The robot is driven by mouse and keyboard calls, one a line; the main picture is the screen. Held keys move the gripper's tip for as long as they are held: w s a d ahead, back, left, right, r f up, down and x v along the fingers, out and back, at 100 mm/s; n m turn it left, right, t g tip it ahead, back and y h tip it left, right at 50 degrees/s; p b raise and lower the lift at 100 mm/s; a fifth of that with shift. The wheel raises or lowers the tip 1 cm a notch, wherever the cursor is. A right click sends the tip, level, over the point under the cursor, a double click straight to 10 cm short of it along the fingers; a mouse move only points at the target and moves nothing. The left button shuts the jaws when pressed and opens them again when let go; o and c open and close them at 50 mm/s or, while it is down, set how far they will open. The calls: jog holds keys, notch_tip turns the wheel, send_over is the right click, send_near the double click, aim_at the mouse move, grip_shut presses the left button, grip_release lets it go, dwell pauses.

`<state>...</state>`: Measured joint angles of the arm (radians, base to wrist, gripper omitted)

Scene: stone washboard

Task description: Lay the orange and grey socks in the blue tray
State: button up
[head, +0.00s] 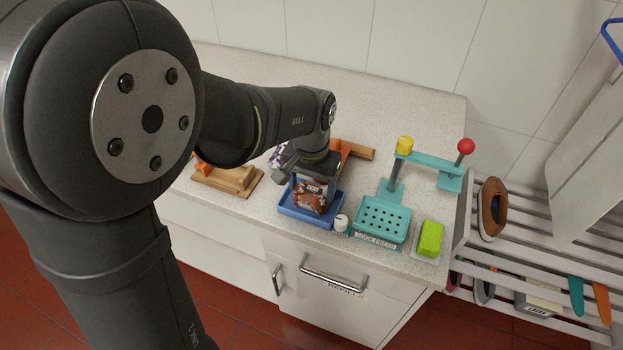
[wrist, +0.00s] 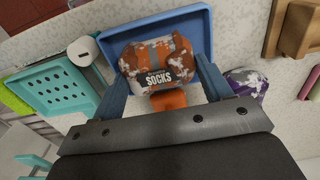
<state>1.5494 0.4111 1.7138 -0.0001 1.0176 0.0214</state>
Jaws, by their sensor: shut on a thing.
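The orange and grey socks (wrist: 160,62) are a rolled bundle with a dark band reading SOCKS. They also show in the head view (head: 309,196). My gripper (wrist: 166,82) is shut on them, with one finger on each side. The blue tray (wrist: 198,20) lies under and around the bundle in the wrist view. In the head view its blue rim (head: 325,221) shows in front of and beside the socks. The socks are over the tray; I cannot tell whether they touch its floor.
A teal sock press (head: 382,220) stands right of the tray, with a small white round thing (head: 341,223) between. A green block (head: 430,238) is farther right. A wooden stand (head: 228,179) is at left. A purple and white bundle (wrist: 246,84) lies beside my gripper.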

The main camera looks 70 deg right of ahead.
jog(key=o, duration=1.1)
jog(key=shift+o, duration=0.2)
notch_tip(320, 180, up, 17)
jog(key=shift+r, duration=0.2)
notch_tip(320, 180, down, 17)
jog(key=shift+f, duration=0.1)
jog(key=shift+r, duration=0.7)
